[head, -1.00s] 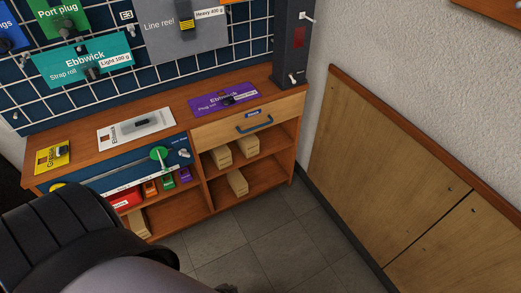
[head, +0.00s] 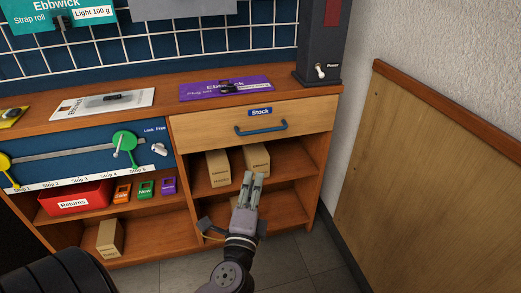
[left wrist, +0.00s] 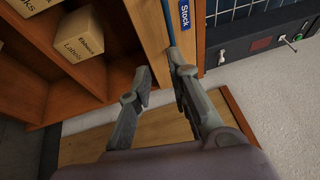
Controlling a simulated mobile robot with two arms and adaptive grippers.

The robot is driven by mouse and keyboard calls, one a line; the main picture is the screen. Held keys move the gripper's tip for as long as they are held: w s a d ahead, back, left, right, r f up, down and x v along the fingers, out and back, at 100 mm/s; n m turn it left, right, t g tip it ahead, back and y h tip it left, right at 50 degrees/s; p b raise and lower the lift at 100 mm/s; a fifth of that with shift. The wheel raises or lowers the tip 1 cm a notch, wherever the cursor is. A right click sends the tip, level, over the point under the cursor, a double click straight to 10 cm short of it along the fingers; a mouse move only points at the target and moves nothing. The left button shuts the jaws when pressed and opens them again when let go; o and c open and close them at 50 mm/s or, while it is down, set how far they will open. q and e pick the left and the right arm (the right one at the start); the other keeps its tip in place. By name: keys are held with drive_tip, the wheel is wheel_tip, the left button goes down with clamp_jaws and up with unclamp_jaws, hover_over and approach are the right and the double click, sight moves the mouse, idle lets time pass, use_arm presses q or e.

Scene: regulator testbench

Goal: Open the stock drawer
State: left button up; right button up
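The stock drawer (head: 222,131) is a pale wood front with a blue label reading Stock. It looks shut, flush in the cabinet under the worktop. Its blue bar handle (head: 261,128) runs across its middle; part of it also shows in the left wrist view (left wrist: 169,22). My left gripper (head: 253,180) is below the handle, in front of the open shelves. In the left wrist view its two fingers (left wrist: 161,80) are apart with nothing between them, and the handle lies just beyond the fingertips. My right gripper is not in view.
Small cardboard boxes (head: 218,168) stand on the shelves under the drawer. A dark post (head: 322,45) with a switch stands on the worktop's right end. A wood-panelled wall (head: 430,170) is at the right; floor between is clear.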

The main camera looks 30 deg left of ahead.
use_arm(q)
approach(261, 130)
drive_tip(key=x, duration=1)
drive_tip(key=shift+a+f+b, duration=0.1)
drive_tip(key=shift+f+b, duration=0.2)
drive_tip(key=shift+b, duration=0.1)
drive_tip(key=shift+c, duration=0.2)
clamp_jaws()
